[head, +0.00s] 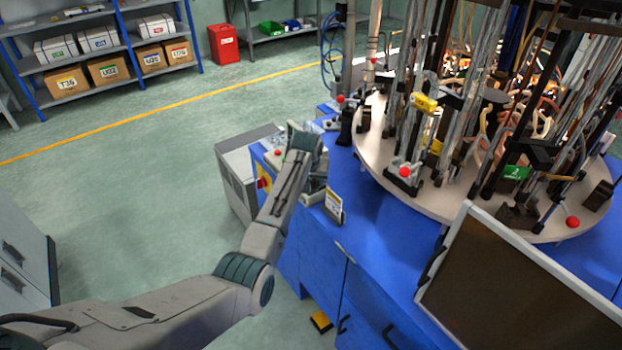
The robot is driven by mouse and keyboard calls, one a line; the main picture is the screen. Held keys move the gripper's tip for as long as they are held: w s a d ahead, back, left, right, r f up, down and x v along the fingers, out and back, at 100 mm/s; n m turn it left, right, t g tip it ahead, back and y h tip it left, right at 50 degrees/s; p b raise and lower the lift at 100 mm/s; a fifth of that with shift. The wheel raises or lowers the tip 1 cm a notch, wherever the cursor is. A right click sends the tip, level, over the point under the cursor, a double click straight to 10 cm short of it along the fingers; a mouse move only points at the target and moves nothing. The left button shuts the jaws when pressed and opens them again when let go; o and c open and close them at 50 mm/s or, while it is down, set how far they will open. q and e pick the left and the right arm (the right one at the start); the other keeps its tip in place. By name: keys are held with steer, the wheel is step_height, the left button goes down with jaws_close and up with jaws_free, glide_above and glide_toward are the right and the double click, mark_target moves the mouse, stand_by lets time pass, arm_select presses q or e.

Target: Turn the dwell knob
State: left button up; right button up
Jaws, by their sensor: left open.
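My left arm reaches in from the lower left to the small control end of the blue machine (375,225). My left gripper (314,190) is at that end, partly hidden behind my own forearm and wrist. It is open, and I see nothing held in it. A red knob on a yellow plate (263,183) shows on the side face, just left of my forearm. A small red button (278,153) sits on the top there. I cannot make out which control is the dwell knob; my arm covers part of this area. My right gripper is not in view.
A round carousel table (440,203) with many upright rods and red balls stands at the right. A dark monitor (515,290) is at the front right. A grey cabinet (238,175) stands beside the control end. The green floor at the left is open.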

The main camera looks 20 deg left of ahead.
arm_select(q)
steer(key=c, duration=1)
steer(key=shift+o, duration=0.2)
